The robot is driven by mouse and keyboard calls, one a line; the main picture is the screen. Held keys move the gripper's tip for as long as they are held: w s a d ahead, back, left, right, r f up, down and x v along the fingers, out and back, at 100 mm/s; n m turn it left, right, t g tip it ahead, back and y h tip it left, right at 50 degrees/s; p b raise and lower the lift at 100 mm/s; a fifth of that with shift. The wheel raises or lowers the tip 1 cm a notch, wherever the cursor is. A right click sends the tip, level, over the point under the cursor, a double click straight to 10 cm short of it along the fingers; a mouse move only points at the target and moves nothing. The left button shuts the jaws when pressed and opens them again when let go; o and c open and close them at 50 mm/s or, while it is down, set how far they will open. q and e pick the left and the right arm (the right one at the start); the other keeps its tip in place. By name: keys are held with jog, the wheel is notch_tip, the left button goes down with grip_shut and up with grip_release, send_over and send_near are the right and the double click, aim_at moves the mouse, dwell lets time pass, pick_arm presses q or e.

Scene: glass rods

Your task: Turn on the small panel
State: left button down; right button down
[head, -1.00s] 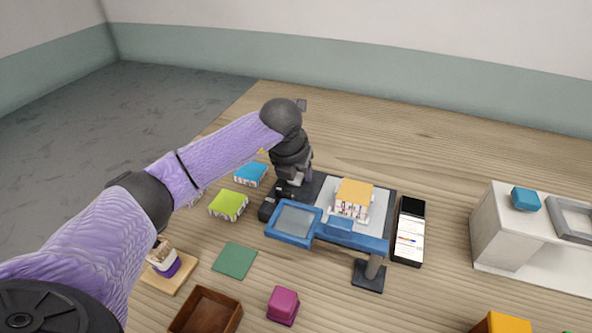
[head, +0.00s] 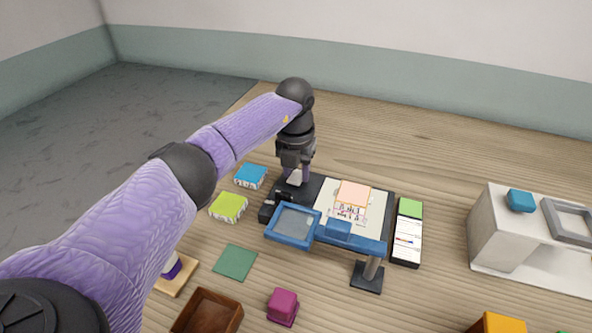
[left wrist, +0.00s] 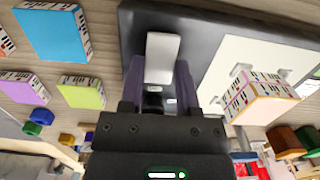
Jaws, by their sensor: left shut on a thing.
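The small panel is a dark slab (head: 314,187) with a bright white plate (head: 328,204) on the table. A white lever or knob (left wrist: 162,58) is at the slab's back left. My left gripper (head: 294,179) is over that corner, pointing down, its fingers shut on the white knob. The knob is mostly hidden in the head view. My right gripper does not show.
A blue-framed lens on a stand (head: 292,226) reaches across the panel's front. A narrow device (head: 407,237) with a green top patch stands right of it. Blue (head: 251,175) and lime (head: 228,207) blocks lie left. A white stand (head: 500,235) is far right. The back table is clear.

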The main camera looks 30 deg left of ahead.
aim_at(295, 178)
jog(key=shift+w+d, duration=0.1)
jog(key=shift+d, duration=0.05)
pick_arm(q)
jog(key=shift+c, duration=2.1)
grip_release()
jog(key=shift+o, duration=0.5)
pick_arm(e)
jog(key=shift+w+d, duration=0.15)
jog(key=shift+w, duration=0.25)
pick_arm(q)
notch_tip(295, 178, up, 10)
jog(key=p, duration=0.3)
jog(key=shift+s, duration=0.3)
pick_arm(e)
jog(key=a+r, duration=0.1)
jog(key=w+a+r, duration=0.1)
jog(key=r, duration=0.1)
